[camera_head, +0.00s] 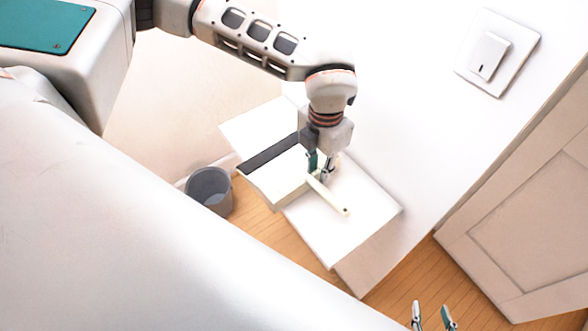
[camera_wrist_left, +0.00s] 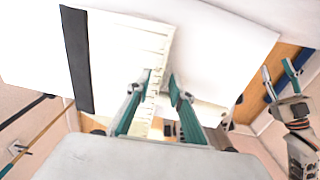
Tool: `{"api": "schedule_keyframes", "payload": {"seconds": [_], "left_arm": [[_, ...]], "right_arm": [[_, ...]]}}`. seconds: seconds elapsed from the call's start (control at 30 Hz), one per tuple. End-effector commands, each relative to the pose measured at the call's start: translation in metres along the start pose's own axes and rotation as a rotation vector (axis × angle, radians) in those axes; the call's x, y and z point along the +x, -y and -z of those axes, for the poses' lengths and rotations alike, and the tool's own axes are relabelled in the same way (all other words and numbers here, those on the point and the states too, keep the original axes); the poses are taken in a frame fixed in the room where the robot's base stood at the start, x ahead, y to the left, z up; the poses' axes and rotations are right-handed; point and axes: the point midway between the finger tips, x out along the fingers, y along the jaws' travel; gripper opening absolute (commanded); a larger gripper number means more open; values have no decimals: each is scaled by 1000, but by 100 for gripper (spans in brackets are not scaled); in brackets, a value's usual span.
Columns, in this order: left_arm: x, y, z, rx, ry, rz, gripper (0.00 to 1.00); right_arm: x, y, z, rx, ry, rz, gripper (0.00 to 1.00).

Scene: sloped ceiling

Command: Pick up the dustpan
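The dustpan (camera_head: 283,186) is off-white, with a dark strip along one edge and a cream handle (camera_head: 328,195). It lies on a white surface (camera_head: 335,235). In the left wrist view, the dustpan (camera_wrist_left: 120,60) fills the upper left, with its dark strip at left and a ridged edge near my fingers. My left gripper (camera_head: 320,168) is over the handle's base; it also shows in the left wrist view (camera_wrist_left: 161,80). Its fingers are apart, one on each side of the ridged part; contact is unclear. My right gripper (camera_head: 433,315) is open and empty at the bottom edge.
A grey bin (camera_head: 208,190) stands on the wooden floor left of the white surface. A white wall with a light switch (camera_head: 490,55) rises behind. A panelled door (camera_head: 530,200) is at right. Bare wooden floor shows between.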

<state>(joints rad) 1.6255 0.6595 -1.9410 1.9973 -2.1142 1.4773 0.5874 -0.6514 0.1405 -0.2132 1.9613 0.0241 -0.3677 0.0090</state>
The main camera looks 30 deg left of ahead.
Motion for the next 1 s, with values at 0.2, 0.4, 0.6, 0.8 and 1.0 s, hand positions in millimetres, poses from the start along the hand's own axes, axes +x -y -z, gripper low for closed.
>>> {"api": "schedule_keyframes", "payload": {"seconds": [0.2, 0.4, 0.6, 0.8, 1.0], "left_arm": [[18, 0, 0, 0, 1, 0, 22], [18, 0, 0, 0, 1, 0, 22], [18, 0, 0, 0, 1, 0, 0], [17, 0, 0, -1, 2, 0, 0], [16, 1, -2, 0, 2, 0, 0]], "right_arm": [[0, 0, 2, 1, -2, -1, 40], [1, 0, 2, 1, -3, -1, 40], [1, -1, 2, 1, -4, -2, 40], [1, -1, 3, 1, -4, -2, 40], [1, -1, 3, 1, -5, -2, 40]]}}
